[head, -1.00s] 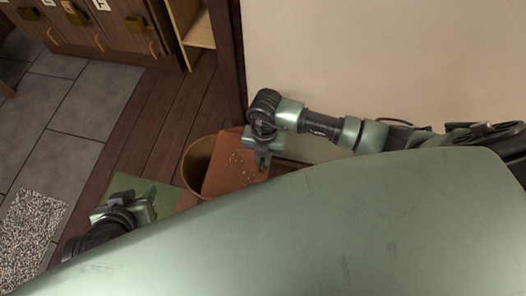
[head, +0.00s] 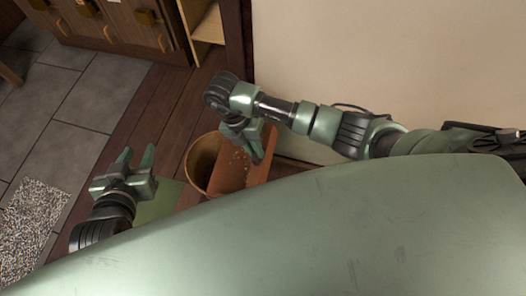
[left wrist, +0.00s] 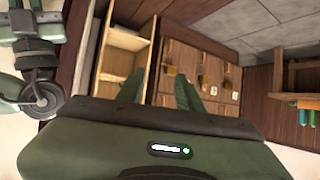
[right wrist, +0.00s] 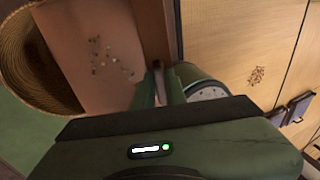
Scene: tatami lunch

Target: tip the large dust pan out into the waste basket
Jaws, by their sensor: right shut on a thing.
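The large dust pan (head: 232,178) is a flat orange-brown pan with small crumbs on it. My right gripper (head: 250,148) is shut on its edge and holds it tilted, overlapping the right side of the waste basket's mouth. In the right wrist view the pan (right wrist: 85,30) shows crumbs scattered over its face, with the right fingertips (right wrist: 160,82) at its edge. The waste basket (head: 199,160) is round, woven and tan; it also shows in the right wrist view (right wrist: 30,65). Its inside is mostly hidden. My left gripper (head: 136,160) is open and empty, left of the basket.
A green mat (head: 160,206) lies left of the basket on dark floorboards. A pale wall (head: 350,60) stands behind my right arm. Wooden drawers (head: 120,25) and a shelf (head: 204,35) are at the back.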

